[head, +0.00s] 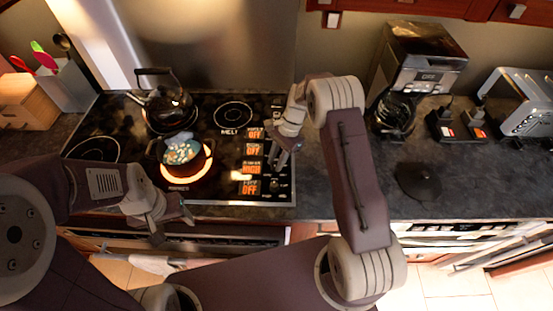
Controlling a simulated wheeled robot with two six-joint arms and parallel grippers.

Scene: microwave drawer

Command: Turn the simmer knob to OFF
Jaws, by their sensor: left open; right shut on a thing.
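The stove's control strip has a column of orange displays. The knobs stand just right of the displays, and the front one (275,186) shows. My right gripper (276,166) points down over this column, shut on a knob beside the third display; the gripper mostly hides that knob. My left gripper (174,226) is open and empty in front of the stove's front edge.
A pot with food (182,151) sits on a glowing front burner. The MELT burner (233,115) is empty. A coffee maker (415,65) and toaster (525,100) stand right on the dark counter (460,185).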

